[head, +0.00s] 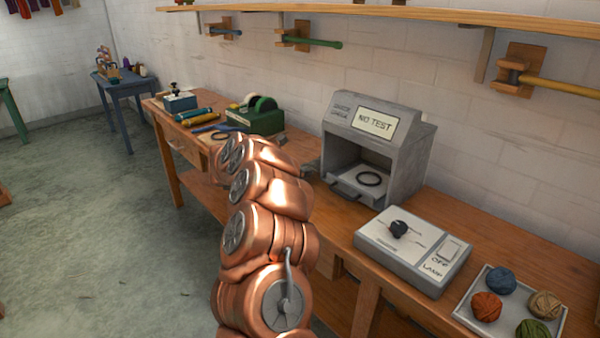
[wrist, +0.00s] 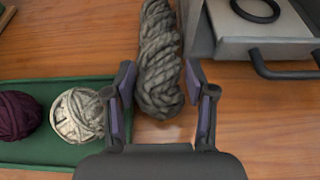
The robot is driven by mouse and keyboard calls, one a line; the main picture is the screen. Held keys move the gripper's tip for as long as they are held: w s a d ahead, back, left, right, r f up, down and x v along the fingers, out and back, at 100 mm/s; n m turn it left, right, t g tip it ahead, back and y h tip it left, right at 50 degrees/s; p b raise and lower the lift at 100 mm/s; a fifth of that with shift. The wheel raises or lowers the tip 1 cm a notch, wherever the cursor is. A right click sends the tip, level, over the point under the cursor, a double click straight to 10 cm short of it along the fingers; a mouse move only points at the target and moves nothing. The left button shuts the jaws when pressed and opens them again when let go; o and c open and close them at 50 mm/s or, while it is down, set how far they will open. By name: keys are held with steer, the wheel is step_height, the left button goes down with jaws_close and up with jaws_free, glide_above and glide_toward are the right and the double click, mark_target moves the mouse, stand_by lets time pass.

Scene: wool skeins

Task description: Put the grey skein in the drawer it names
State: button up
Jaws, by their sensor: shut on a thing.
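The grey skein (wrist: 158,60) is a thick twisted hank in the wrist view, lying lengthwise between the fingers of my gripper (wrist: 162,85). The gripper is shut on its near end, with a finger along each side. The skein's far end runs out of the top of the picture. A drawer front (head: 186,148) shows in the bench's left end. I cannot read any label on it.
A grey booth (head: 405,150) reading "NO TEST" has a handled tray with a black ring (head: 369,178). A control box (head: 412,252) has a knob and a switch marked "OFF" and "LAMP". A tray (head: 487,318) holds several yarn balls. A green tray (wrist: 60,157) holds purple and cream balls.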

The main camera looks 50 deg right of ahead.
steer(key=shift+s+d+f, duration=0.1)
steer(key=shift+d+f, duration=0.1)
steer(key=shift+f, duration=0.3)
steer(key=shift+f, duration=0.15)
steer(key=o, duration=1.3)
steer(key=shift+c, duration=0.2)
steer(key=shift+r, duration=0.25)
steer(key=b+v, duration=0.1)
steer(key=v, duration=1.1)
